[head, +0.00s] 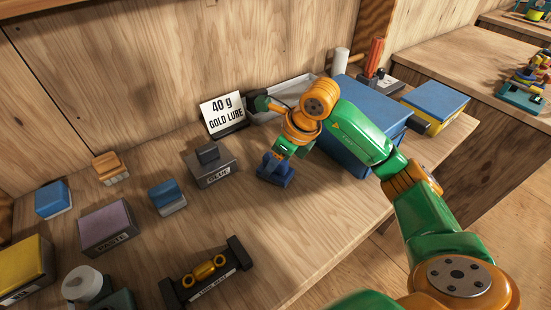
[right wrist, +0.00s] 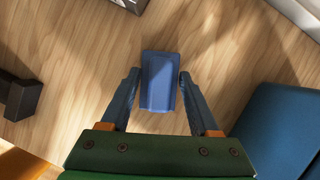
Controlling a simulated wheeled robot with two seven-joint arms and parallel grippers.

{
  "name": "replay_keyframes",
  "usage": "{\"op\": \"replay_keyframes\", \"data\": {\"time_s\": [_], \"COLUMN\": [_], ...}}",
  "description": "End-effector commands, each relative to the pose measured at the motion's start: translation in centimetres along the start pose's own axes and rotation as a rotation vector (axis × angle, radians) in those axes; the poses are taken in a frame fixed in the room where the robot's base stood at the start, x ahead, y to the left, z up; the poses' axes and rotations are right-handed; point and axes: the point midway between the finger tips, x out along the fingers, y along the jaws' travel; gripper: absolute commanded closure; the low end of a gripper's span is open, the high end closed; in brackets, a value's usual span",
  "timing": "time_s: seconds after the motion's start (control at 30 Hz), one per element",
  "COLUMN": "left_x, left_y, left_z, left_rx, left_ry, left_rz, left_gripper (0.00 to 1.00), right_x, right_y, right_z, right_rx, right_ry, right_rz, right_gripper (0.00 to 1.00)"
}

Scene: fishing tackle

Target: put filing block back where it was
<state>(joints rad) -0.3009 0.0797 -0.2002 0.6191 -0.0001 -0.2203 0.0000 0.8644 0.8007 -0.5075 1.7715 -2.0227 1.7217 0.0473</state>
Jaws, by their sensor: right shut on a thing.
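My right gripper (head: 276,164) points down over the middle of the workbench (head: 243,218). It is shut on a blue block (right wrist: 160,82), which I take to be the filing block. In the right wrist view the block sits between the two dark blue fingers. In the head view the block (head: 275,179) shows low under the gripper, close to the wood; I cannot tell whether it touches. My left gripper is not in view.
A box marked "BLUE" (head: 212,170) and the "40 g GOLD LURE" card (head: 222,113) stand left of the gripper. A large blue box (head: 362,100) is close on the right. Smaller blocks, blue (head: 166,194) and orange (head: 108,164), lie farther left. Bare wood lies in front.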

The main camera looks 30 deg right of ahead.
Motion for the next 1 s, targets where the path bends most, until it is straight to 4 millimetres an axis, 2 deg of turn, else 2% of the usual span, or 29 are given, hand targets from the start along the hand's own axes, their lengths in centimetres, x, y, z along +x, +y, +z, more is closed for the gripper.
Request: {"op": "replay_keyframes", "data": {"time_s": [0.37,0.4,0.47,0.5,0.73,0.87,1.0], "left_x": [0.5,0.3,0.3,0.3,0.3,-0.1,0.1], "left_y": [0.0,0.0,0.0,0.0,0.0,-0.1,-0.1], "left_z": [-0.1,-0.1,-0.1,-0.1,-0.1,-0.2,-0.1], "left_rx": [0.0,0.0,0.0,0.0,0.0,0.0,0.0], "left_ry": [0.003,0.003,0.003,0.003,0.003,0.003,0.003], "left_rz": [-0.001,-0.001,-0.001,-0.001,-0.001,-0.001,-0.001], "left_gripper": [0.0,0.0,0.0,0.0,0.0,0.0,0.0], "right_x": [0.6,0.5,0.4,0.4,0.4,-0.6,-4.1], "right_y": [0.0,0.0,0.0,0.0,0.0,0.0,-0.1], "right_z": [-0.2,-0.2,-0.2,-0.2,-0.2,0.1,0.1], "right_rx": [0.0,0.0,0.0,0.0,0.0,0.0,0.0], "right_ry": [-0.002,-0.001,-0.001,-0.001,-0.001,-0.004,-0.007], "right_rz": [-0.001,0.0,0.0,0.0,0.0,-0.002,-0.005], "right_gripper": [0.9,0.27,0.11,0.08,0.08,0.08,0.08]}}
